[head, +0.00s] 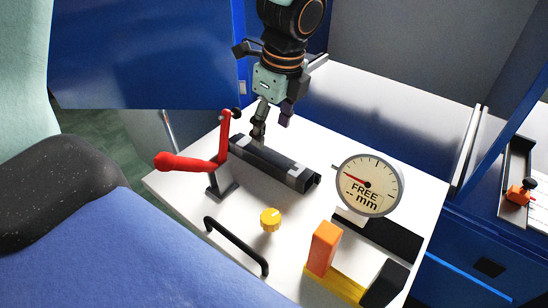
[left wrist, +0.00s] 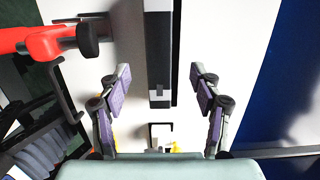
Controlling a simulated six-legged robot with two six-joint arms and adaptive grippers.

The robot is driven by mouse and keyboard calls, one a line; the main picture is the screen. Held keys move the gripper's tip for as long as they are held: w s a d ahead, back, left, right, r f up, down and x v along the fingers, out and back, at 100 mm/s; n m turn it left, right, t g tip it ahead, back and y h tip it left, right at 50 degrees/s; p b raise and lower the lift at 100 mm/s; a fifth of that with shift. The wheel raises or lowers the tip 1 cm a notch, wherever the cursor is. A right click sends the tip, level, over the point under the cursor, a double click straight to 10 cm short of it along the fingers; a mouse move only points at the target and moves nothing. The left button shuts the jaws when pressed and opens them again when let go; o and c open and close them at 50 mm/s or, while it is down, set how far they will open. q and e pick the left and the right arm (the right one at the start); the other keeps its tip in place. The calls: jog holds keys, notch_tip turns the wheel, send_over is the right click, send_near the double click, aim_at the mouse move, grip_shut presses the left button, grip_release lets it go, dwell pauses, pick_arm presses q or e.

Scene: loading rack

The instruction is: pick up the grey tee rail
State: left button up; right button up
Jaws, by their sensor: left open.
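A long dark grey bar with paler patches near its ends, which I take for the grey tee rail (head: 262,163), lies on the white table top; its tee shape is not clear. In the left wrist view the rail (left wrist: 158,55) runs straight away from me, with a black strip along its right side. My left gripper (head: 272,127) comes down from above near the rail's far side, open and empty. In the left wrist view its fingers (left wrist: 160,73) are spread wide on either side of the rail's line, apart from it. My right gripper is not in view.
A red-handled lever (head: 222,150) stands close by the rail's left side. A yellow knob (head: 270,219), a black handle (head: 236,247), a dial gauge (head: 369,185) reading "FREE -- mm" and an orange block (head: 323,247) stand nearer. White table (head: 340,125) is clear behind the rail.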

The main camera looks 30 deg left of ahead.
aim_at(269, 154)
pick_arm(q)
jog(key=f, duration=0.5)
jog(key=shift+s+a+f, duration=0.15)
jog(key=shift+a+f, duration=0.25)
jog(key=shift+d+f, duration=0.25)
jog(key=shift+f, duration=0.15)
jog(key=shift+r, duration=0.1)
jog(key=shift+s+a, duration=0.1)
jog(key=shift+a, duration=0.05)
jog(key=shift+c, duration=1.4)
jog(key=c, duration=0.3)
jog(key=shift+w, duration=0.25)
jog(key=c, duration=0.4)
jog(key=shift+s, duration=0.15)
jog(key=c, duration=0.4)
grip_shut()
